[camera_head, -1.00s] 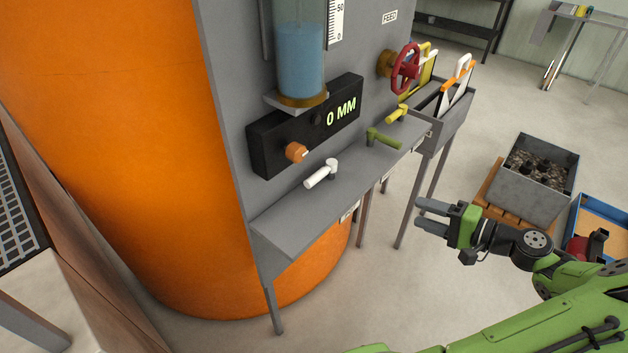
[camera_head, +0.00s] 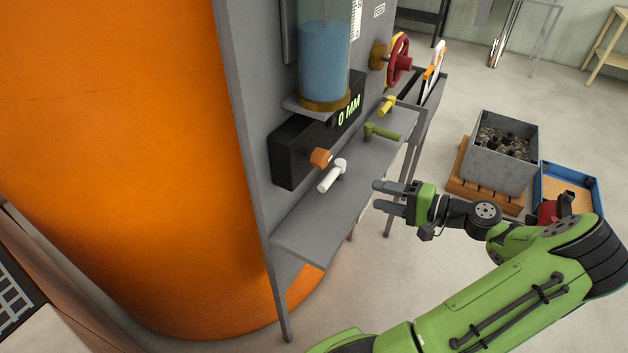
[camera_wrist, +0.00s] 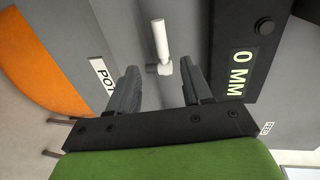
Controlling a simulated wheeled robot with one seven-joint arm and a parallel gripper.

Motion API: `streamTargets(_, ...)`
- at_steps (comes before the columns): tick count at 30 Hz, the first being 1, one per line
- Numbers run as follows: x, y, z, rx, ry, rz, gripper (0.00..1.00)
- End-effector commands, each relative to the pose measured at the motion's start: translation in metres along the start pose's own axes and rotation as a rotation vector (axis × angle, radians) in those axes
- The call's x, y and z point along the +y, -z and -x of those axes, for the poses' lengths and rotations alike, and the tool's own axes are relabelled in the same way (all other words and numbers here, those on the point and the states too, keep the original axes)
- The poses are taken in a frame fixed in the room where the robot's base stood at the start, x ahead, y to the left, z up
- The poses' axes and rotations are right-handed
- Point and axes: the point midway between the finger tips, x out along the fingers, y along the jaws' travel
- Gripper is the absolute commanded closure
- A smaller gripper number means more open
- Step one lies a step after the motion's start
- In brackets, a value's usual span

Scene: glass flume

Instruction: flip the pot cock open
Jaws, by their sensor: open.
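The pot cock, a white lever (camera_head: 332,176) on a small round base, stands on the grey shelf (camera_head: 330,222). In the wrist view, the white lever (camera_wrist: 161,40) points up the picture, with its base between and just beyond my fingertips. A label beginning "POT" (camera_wrist: 103,76) is on the shelf edge at left. My gripper (camera_head: 378,196) is open and empty. In the head view, it is right of the white lever, at the shelf's front edge, apart from the lever.
An olive lever (camera_head: 382,131) and a yellow lever (camera_head: 387,105) stand farther along the shelf. Behind are an orange knob (camera_head: 320,158), a black "0 MM" display (camera_head: 290,160) and a glass tube of blue water (camera_head: 325,65). A red handwheel (camera_head: 397,62) is farther back.

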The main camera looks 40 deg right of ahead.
Motion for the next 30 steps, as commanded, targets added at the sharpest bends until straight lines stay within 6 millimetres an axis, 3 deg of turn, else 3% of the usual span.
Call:
streamTargets(18, 0.002, -0.002, -0.138, -0.006, 0.000, 0.001, 0.51)
streamTargets(23, 0.001, -0.001, -0.154, -0.004, 0.000, 0.001, 0.51)
streamTargets(30, 0.000, -0.001, -0.156, -0.001, -0.001, 0.001, 0.51)
